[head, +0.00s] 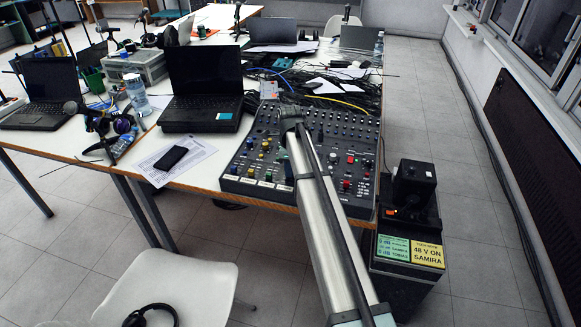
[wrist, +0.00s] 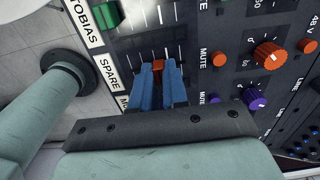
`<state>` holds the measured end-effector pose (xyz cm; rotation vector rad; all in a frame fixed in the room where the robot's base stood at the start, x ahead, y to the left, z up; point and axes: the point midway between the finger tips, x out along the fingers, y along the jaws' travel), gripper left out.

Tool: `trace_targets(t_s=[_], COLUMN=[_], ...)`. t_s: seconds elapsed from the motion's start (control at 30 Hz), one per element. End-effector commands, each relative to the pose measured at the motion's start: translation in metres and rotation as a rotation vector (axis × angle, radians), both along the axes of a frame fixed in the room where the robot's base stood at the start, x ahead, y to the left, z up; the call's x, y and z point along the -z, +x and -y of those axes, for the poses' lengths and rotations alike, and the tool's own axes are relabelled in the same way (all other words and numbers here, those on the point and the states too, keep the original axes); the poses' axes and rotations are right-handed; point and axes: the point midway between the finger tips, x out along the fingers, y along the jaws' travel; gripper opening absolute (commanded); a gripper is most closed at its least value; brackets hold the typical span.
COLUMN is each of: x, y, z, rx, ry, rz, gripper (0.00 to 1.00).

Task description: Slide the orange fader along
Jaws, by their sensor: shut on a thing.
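In the wrist view the orange fader (wrist: 158,66) shows as a small orange cap in a slot of the mixing console, beside the "SPARE" label (wrist: 108,70). My gripper (wrist: 160,75) is shut on it, one blue finger on each side. Only the cap's far part shows; the fingers hide the rest. In the head view the console (head: 255,185) lies on the table's near right part. My arm crosses over it there, and I cannot make out the gripper or the orange fader.
A green fader (wrist: 107,14) sits in the neighbouring "TOBIAS" row. Orange and purple knobs (wrist: 270,55) stand to the right of the fingers. In the head view a black laptop (head: 205,85), a phone (head: 171,158) on paper and cables (head: 345,100) surround the console.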

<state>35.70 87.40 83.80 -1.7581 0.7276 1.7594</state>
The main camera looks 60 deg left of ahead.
Motion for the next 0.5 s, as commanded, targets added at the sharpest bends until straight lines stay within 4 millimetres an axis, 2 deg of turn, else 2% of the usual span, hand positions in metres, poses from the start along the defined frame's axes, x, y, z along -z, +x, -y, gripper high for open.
trace_targets(t_s=[0.5], x=[-0.001], y=[-0.022], z=[0.022], rx=[-0.001], ry=[0.001], rz=[-0.001], gripper=[0.00])
